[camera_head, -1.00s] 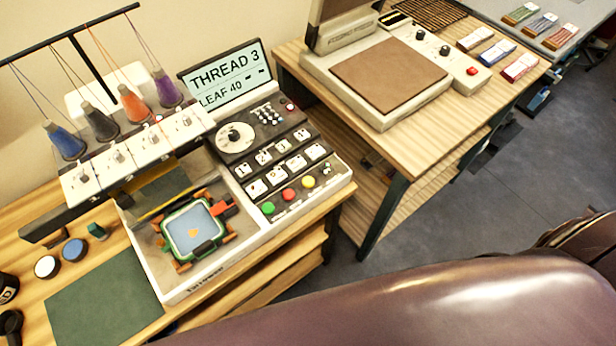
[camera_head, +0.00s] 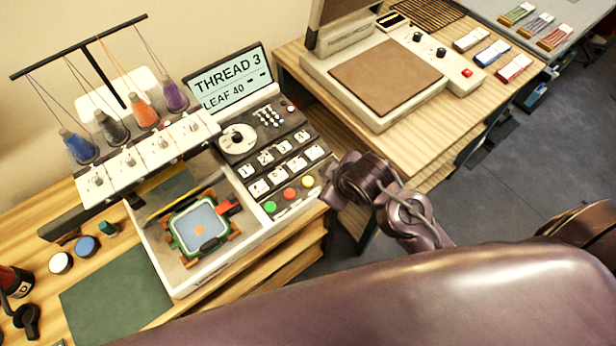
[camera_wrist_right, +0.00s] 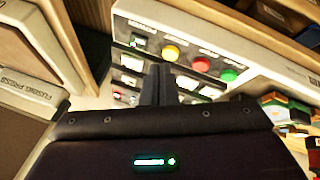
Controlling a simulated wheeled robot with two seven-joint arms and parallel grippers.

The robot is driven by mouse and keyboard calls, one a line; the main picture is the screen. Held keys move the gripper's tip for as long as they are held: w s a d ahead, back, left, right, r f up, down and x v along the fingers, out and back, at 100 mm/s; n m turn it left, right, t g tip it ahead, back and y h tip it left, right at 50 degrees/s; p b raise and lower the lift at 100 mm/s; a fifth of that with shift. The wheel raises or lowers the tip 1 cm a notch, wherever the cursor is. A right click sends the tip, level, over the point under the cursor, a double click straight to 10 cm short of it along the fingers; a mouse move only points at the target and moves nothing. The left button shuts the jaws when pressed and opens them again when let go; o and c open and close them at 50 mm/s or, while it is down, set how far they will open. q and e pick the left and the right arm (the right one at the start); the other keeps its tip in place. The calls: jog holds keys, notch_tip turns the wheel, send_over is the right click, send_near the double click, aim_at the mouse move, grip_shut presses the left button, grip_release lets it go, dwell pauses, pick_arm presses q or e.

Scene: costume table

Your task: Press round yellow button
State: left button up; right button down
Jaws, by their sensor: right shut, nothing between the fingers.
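The round yellow button (camera_head: 307,181) is on the lower right of the embroidery machine's control panel (camera_head: 243,172), right of a red button (camera_head: 289,194) and a green button (camera_head: 270,207). In the right wrist view the yellow button (camera_wrist_right: 170,52) shows just beyond my fingertips. My right gripper (camera_head: 329,190) is in from the right, close beside the panel's right edge and the yellow button. Its fingers (camera_wrist_right: 158,85) are shut and empty. I see no clear contact with the button. My left gripper is not in view.
The machine's screen (camera_head: 228,81) reads THREAD 3, LEAF 40. Thread cones stand above a green hoop (camera_head: 199,228). A second table with a fusing press (camera_head: 388,75) stands to the right, close behind my right arm. A green mat (camera_head: 115,292) lies at front left.

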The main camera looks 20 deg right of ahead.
aim_at(312, 182)
jog(key=w+a+r+n+t+y, duration=0.1)
jog(key=w+a+r+n+y, duration=0.2)
jog(key=n, duration=0.6)
jog(key=w+a+r+n+t+y, duration=0.2)
jog(key=w+a+n, duration=0.15)
jog(key=n, duration=0.55)
jog(key=d+n+g, duration=0.1)
jog(key=n, duration=0.3)
jog(key=d+f+n+g+y, duration=0.1)
jog(key=n, duration=0.3)
jog(key=d+n+g, duration=0.2)
jog(key=n, duration=0.1)
jog(key=shift+s+f+n+y, duration=0.3)
jog(key=shift+n+y, duration=0.1)
notch_tip(312, 182, down, 8)
jog(key=b, duration=0.5)
jog(key=shift+f+b, duration=0.1)
jog(key=shift+b, duration=0.2)
jog(key=shift+f+b, duration=0.3)
jog(key=shift+f, duration=0.05)
jog(key=shift+f+b, duration=0.35)
jog(key=shift+b, duration=0.2)
